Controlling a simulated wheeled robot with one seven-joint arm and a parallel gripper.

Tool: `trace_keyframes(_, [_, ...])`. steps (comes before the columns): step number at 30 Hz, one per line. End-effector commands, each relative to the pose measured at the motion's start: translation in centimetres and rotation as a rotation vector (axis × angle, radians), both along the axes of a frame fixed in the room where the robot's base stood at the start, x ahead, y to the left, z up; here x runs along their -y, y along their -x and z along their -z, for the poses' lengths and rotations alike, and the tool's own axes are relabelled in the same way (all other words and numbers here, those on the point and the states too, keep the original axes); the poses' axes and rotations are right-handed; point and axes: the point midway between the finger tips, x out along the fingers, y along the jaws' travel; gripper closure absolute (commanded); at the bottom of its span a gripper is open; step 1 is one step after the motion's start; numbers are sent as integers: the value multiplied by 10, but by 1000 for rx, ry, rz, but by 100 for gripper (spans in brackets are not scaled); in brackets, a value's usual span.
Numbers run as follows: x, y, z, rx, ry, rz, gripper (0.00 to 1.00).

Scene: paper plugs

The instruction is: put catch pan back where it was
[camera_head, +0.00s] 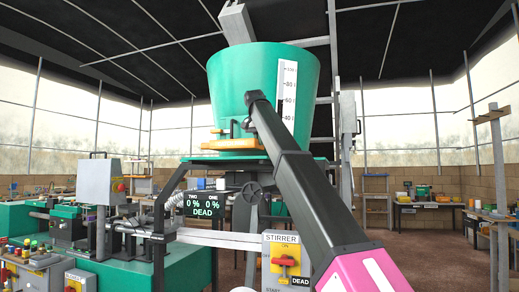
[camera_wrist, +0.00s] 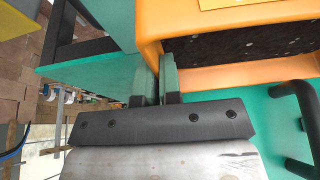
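The catch pan appears to be the orange tray (camera_head: 235,145) against the lower front of the big green tub (camera_head: 235,85) in the head view. In the wrist view the orange pan (camera_wrist: 235,80) fills the upper right, with dark speckled matter inside it. My gripper (camera_wrist: 158,72) has its two grey-green fingers close together at the pan's near corner, one on each side of its wall, and looks shut on it. In the head view my arm partly covers this area, and the fingertips are too small to make out.
The tub stands on a green-topped stand (camera_head: 275,162). A black bar handle (camera_wrist: 297,115) is close right of the pan in the wrist view. A stirrer switch box (camera_head: 282,262) and a readout (camera_head: 203,203) are below. A green machine bench (camera_head: 130,275) is at left.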

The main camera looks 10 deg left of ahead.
Motion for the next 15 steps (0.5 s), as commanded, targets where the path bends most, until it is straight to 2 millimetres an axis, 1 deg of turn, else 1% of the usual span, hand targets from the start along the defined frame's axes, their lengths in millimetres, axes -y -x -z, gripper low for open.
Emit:
trace_keyframes(1, [4,2,9,-1,0,0,100])
trace_keyframes(3, [2,2,23,-2,0,-1,100])
trace_keyframes(5, [2,1,29,-1,0,-1,100])
trace_keyframes(7, [2,0,32,0,0,-1,100])
trace_keyframes(15, [1,0,32,0,0,0,100])
